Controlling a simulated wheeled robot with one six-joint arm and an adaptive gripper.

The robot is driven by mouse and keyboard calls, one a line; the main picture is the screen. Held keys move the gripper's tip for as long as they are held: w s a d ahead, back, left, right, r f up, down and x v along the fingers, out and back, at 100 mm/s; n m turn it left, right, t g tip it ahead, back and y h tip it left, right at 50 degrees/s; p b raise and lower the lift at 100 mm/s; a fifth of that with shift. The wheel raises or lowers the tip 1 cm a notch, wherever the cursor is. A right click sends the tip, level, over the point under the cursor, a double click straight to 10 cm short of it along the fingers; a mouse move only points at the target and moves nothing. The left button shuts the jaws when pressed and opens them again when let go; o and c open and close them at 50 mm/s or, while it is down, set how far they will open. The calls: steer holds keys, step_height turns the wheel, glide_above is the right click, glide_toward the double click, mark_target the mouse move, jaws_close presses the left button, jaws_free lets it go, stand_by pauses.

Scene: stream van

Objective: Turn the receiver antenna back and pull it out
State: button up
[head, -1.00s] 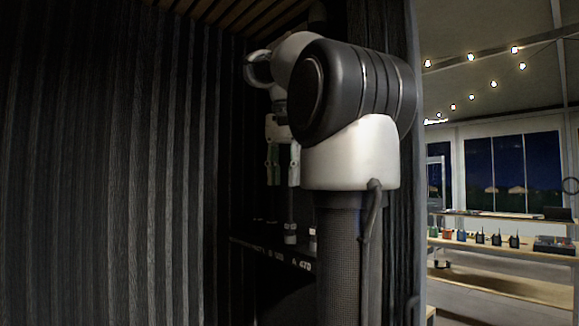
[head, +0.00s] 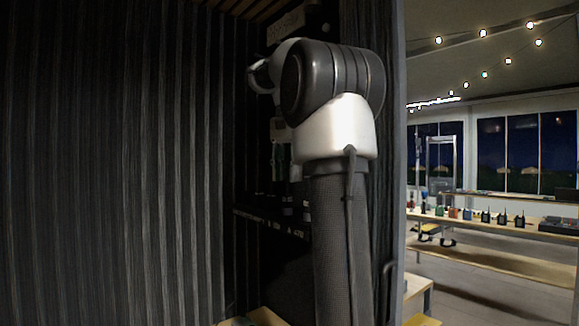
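My gripper (head: 287,168) hangs in the dark recess behind my arm, fingers pointing down. Its two fingers look apart with nothing seen between them, though my arm covers part of the right one. Below it runs a dark ledge (head: 262,221) with small white lettering on its front. Small knob-like pieces (head: 287,204) stand on the ledge just under the fingers. I cannot tell whether any of them is the receiver antenna. The receiver itself cannot be made out in the dark.
A dark ribbed wall (head: 120,180) fills the left. A dark post edges the recess at right.

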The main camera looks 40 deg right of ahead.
jaws_close()
jaws_free()
steer(key=shift+r, duration=0.15)
